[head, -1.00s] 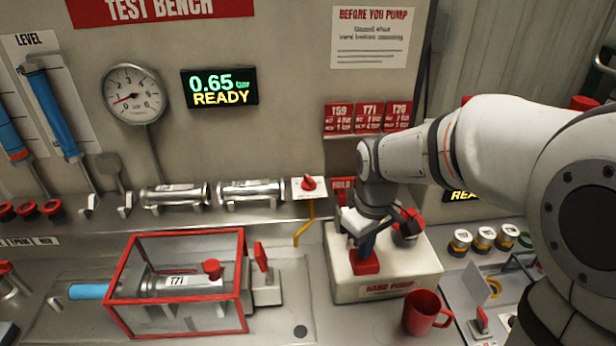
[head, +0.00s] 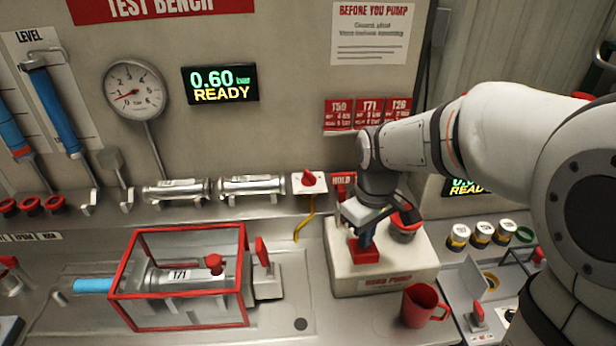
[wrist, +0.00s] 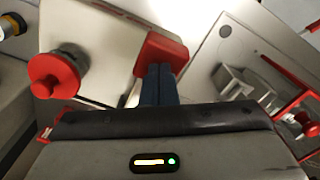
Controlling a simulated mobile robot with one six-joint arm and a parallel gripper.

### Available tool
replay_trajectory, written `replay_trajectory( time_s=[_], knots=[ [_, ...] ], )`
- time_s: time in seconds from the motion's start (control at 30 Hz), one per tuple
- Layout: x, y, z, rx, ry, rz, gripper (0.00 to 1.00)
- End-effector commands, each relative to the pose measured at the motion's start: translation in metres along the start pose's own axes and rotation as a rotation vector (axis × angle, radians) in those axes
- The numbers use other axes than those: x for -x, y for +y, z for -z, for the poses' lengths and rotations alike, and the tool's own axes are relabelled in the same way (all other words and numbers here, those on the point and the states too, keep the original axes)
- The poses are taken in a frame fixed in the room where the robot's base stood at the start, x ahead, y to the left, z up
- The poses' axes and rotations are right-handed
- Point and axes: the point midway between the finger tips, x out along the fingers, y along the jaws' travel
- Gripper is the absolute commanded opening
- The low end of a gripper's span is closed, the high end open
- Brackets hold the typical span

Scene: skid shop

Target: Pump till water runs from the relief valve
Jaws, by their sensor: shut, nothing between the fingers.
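My gripper (head: 366,238) is shut and empty, with its fingertips down at the red pad (head: 363,252) on top of the white hand pump (head: 385,270). In the wrist view the blue fingers (wrist: 158,85) meet the red pad (wrist: 161,55); whether they press it or only touch it I cannot tell. A round red knob (head: 406,221) sits on the pump beside the gripper. The relief valve T71 (head: 180,277) lies in a red-framed clear guard (head: 175,325), with a blue end at left. No running water shows. The display (head: 220,85) reads 0.60 bar, READY.
A pressure gauge (head: 134,91) hangs on the back panel with its needle low. A red mug (head: 422,305) stands close in front of the pump. Several small jars (head: 480,235) stand at right.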

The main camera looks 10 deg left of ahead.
Motion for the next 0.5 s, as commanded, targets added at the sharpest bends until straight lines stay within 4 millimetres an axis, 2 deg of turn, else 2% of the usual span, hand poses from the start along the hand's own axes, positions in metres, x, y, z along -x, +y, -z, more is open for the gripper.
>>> replay_trajectory(
  time_s=[0.5],
  knots=[
    [-0.027,0.0,0.0,0.0,-0.001,0.0,0.0]
  ],
)
